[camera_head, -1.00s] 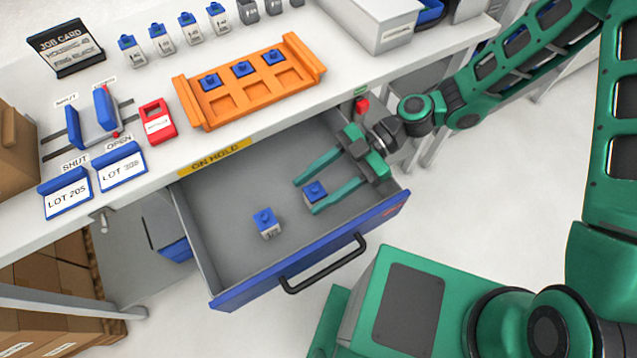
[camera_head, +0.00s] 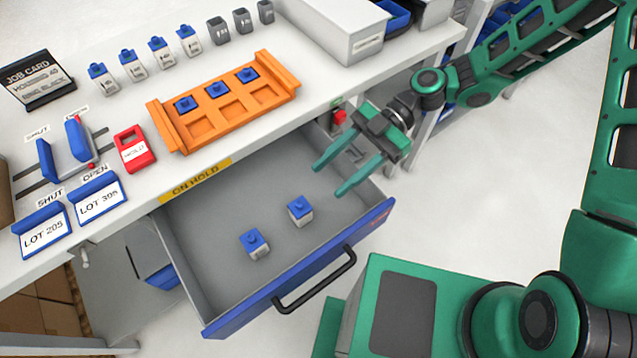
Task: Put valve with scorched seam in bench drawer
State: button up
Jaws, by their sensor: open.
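The bench drawer (camera_head: 196,268) is pulled open below the bench top. Two small valves with blue tops and pale bodies sit on its floor: one nearer the middle (camera_head: 255,243) and one to its right (camera_head: 300,211). I cannot make out a scorched seam on either. My gripper (camera_head: 329,181) is open and empty above the right part of the drawer, its fingers apart from both valves. More blue-topped valves (camera_head: 162,53) stand in a row at the back of the bench, and several blue tops show in the orange rack (camera_head: 226,112).
A red tag block (camera_head: 134,149), LOT 205 (camera_head: 44,230) and LOT 308 (camera_head: 100,199) holders and a job card (camera_head: 37,79) stand at left. A grey box (camera_head: 335,28) is at the back.

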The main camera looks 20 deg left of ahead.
jog(key=shift+v, duration=1.1)
